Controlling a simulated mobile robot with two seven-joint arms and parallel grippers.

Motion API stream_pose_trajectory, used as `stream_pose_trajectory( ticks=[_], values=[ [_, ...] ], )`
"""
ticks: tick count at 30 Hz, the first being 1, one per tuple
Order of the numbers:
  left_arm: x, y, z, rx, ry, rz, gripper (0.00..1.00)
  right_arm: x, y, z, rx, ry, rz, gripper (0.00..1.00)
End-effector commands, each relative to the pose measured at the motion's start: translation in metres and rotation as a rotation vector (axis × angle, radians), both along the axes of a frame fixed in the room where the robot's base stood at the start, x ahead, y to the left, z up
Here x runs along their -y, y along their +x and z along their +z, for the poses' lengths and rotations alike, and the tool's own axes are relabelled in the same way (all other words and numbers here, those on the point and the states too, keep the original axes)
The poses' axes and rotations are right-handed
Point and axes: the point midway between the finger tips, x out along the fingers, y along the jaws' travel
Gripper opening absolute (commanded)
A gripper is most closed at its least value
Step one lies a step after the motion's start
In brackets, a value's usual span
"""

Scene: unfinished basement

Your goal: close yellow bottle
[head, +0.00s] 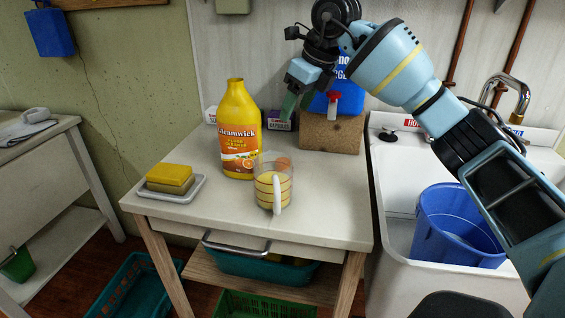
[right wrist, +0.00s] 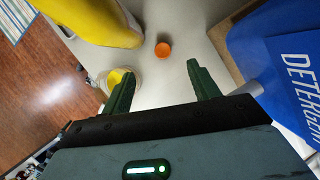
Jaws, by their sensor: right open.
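The yellow bottle (head: 238,115) stands upright on the white tabletop, its open neck bare of any cap. It also shows in the right wrist view (right wrist: 105,22) at the upper left. An orange cap (right wrist: 163,49) lies on the tabletop; in the head view it shows behind the clear measuring cup (head: 265,192). My right gripper (head: 298,102) is open and empty, above the back of the table to the right of the bottle. In the right wrist view its green fingers (right wrist: 160,72) are spread, with the cap beyond the gap between them. My left gripper is not in view.
A blue detergent container (head: 348,75) stands on a cork-like block (head: 331,134) behind my right gripper. A yellow sponge (head: 170,175) rests on a white dish (head: 186,193) at the table's left. A sink (head: 395,215) with a blue bucket (head: 440,232) is at right.

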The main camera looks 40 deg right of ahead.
Motion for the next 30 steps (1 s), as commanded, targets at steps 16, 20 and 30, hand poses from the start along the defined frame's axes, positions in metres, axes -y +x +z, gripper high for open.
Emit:
stream_pose_trajectory(
  ticks=[16,20,30],
  values=[
    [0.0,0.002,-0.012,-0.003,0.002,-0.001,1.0,0.0,0.0,-0.077,-0.004,-0.001,0.0,0.61],
    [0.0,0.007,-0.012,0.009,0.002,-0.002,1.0,-0.002,0.004,-0.094,-0.002,0.001,0.001,0.61],
    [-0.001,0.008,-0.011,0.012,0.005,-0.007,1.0,-0.003,0.009,-0.104,0.0,0.0,0.001,0.61]
  ],
)
